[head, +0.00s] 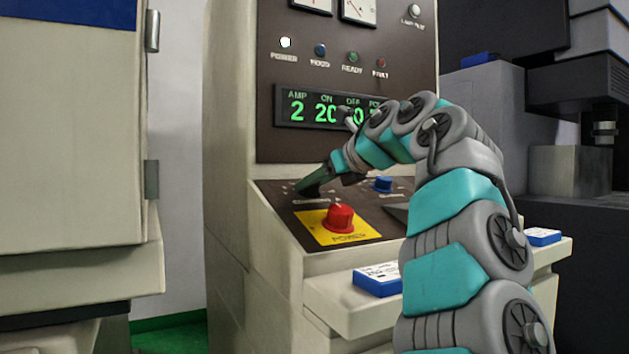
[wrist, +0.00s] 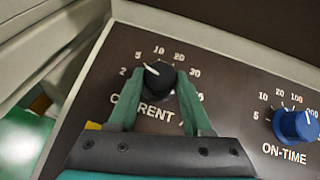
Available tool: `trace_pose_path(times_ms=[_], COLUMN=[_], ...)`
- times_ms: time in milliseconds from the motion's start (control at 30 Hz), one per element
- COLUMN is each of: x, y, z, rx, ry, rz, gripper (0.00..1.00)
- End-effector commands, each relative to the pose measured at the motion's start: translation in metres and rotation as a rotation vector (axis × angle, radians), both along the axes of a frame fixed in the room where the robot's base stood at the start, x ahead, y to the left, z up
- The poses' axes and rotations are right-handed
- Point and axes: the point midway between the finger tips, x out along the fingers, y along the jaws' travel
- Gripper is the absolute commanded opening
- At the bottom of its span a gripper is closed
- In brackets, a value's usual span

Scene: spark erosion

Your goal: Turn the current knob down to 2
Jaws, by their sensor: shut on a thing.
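The current knob (wrist: 159,76) is black with a white pointer line, and its dial is marked 2, 5, 10, 20, 30 and beyond. In the wrist view the line points up and left, towards the 2 and 5 side. My gripper (wrist: 158,80) is shut on this knob, with one green finger on each side. In the head view my gripper (head: 312,184) reaches down to the sloping panel and hides the knob. The green display (head: 328,111) reads 2 under AMP and 20 under ON; my arm covers part of its right side.
A blue on-time knob (wrist: 297,127) is right of the current knob, and it also shows in the head view (head: 382,184). A blue-and-white box (head: 377,279) lies on the ledge below.

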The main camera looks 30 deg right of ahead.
Motion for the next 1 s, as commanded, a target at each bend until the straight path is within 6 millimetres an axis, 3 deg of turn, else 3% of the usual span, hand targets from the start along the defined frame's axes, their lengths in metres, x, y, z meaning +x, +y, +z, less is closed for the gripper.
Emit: trace_pose_path(times_ms=[500, 1000], x=[0.0012, 0.0013], y=[-0.0021, -0.0024], z=[0.002, 0.0003], rx=[-0.06, -0.079], ry=[-0.003, -0.002], rz=[0.168, 0.219], gripper=[0.0, 0.0])
